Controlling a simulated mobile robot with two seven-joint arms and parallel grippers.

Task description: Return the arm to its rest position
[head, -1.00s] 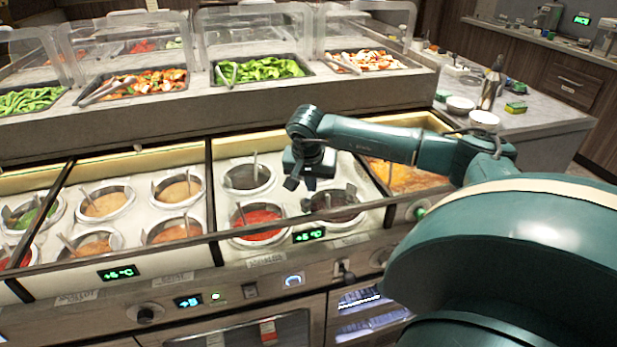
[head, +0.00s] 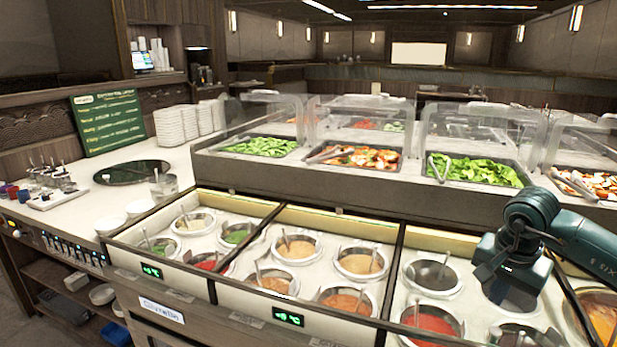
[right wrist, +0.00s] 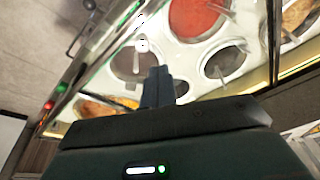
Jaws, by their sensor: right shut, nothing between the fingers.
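My right gripper (head: 496,292) is shut and empty. It hangs over the right-hand sauce section at the right of the head view, above the wells, with its dark green arm coming in from the right edge. In the right wrist view its fingers (right wrist: 158,86) are together, with nothing between them. Below it in the head view are a dark sauce well (head: 434,276), a red sauce well (head: 432,321) and another dark well (head: 515,333), partly cut off by the lower edge. Ladle handles stand up from the wells. My left gripper is not in view.
Sauce wells with ladles, such as a tan one (head: 297,248), fill the sections to the left. Behind them is a raised salad counter (head: 300,185) with clear guards and food trays. At left, a white counter (head: 85,200) holds stacked plates (head: 176,125) and a dark round plate (head: 132,172).

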